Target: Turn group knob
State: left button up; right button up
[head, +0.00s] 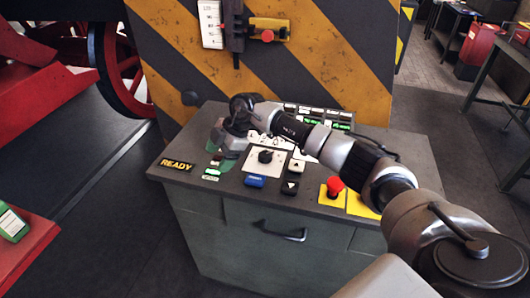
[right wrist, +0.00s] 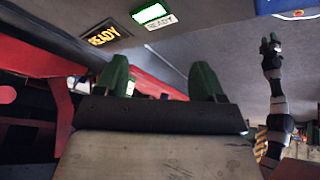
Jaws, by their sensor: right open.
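A black round knob (head: 265,156) stands on a white plate on the grey control console (head: 185,190). I cannot read a label that names it as the group knob. My right arm reaches across the console from the right. My right gripper (head: 218,157) is low over the console's left part, left of the knob and apart from it, partly hidden by its own wrist. In the right wrist view its two green fingers (right wrist: 165,80) are spread, with nothing seen between them. Another arm, seemingly my left, shows there with a small gripper (right wrist: 270,44) at its end, jaws unclear.
The console also bears a READY sign (head: 177,165), a blue button (head: 254,181), black arrow buttons (head: 290,187) and a red mushroom button (head: 335,184). A striped yellow-black panel (head: 330,60) rises behind.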

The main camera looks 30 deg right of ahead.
aim_at(265, 154)
jog(key=d+r+m+g+h, duration=0.1)
jog(key=d+r+m+h, duration=0.15)
jog(key=d, duration=0.45)
jog(key=d+r+m+g+h, duration=0.1)
jog(key=d+r+m+h, duration=0.15)
jog(key=d, duration=0.45)
jog(key=shift+h, duration=0.4)
jog(key=f, duration=0.3)
jog(key=f+p, duration=0.1)
jog(key=f, duration=0.3)
jog(key=s+f, duration=0.1)
jog(key=f, duration=0.2)
jog(key=shift+d+f+p, duration=0.15)
jog(key=shift+p, duration=0.25)
jog(key=c, duration=0.9)
